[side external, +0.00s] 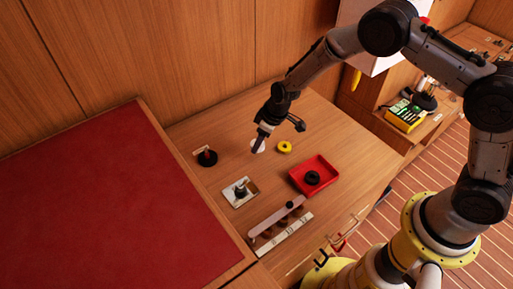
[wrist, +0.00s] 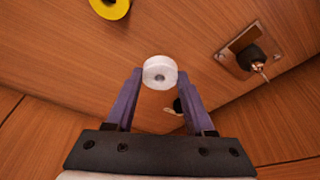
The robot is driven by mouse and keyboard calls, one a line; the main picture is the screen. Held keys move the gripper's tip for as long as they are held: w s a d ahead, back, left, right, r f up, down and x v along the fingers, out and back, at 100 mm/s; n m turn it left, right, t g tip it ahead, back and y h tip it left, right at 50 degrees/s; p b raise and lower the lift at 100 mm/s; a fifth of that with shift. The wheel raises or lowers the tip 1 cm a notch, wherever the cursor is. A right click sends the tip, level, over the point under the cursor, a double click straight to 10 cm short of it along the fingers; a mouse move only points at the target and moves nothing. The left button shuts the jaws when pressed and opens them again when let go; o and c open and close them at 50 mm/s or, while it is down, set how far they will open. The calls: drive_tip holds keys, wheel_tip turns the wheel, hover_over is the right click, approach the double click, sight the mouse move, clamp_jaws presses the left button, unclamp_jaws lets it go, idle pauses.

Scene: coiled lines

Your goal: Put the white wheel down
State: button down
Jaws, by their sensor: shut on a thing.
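The white wheel (wrist: 160,71) is a small round piece with a hole in its middle, held between the two fingertips in the wrist view. It also shows as a pale disc (side external: 258,146) at the tip of my gripper in the side view. My gripper (wrist: 160,78) is shut on it. In the side view my gripper (side external: 261,140) points down over the wooden worktop. I cannot tell whether the wheel touches the wood or hangs a little above it.
A yellow ring (side external: 285,147) lies just right of the wheel. A red tray (side external: 327,169) holds a black wheel (side external: 312,178). A metal plate with a post (side external: 240,192) and a dark round base (side external: 207,158) stand to the left. A pinkish rack (side external: 271,222) lies in front.

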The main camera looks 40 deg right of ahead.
sight(256, 155)
drive_tip(key=shift+w+a+f, duration=0.15)
drive_tip(key=shift+w+f, duration=0.4)
drive_tip(key=shift+f, duration=1.65)
drive_tip(key=shift+f, duration=0.2)
drive_tip(key=shift+c, duration=1.3)
unclamp_jaws()
drive_tip(key=shift+r, duration=0.1)
drive_tip(key=shift+r, duration=0.4)
drive_tip(key=v, duration=1.1)
drive_tip(key=shift+r, duration=0.2)
